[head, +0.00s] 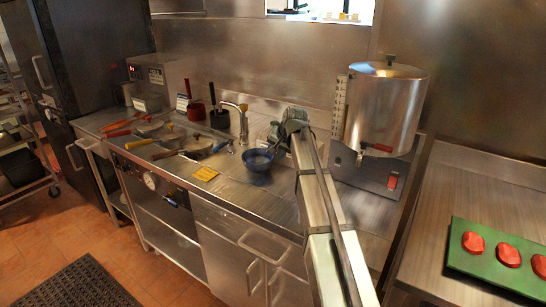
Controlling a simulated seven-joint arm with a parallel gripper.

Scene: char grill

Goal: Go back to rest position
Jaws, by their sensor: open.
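My arm reaches from the bottom right up over the steel counter (230,183). My gripper (272,136) is at its far end, small and partly hidden by the wrist. It is open, and nothing shows between its fingers. It appears just above and behind a dark blue bowl-like vessel (258,161) on the counter; I cannot tell the gap between them. The grill area with pans and tongs lies left of the gripper.
A tall steel urn (385,108) stands right of my arm. A faucet (238,112) rises at the back. A green board (500,262) with red patties is at the far right. The floor ahead is open.

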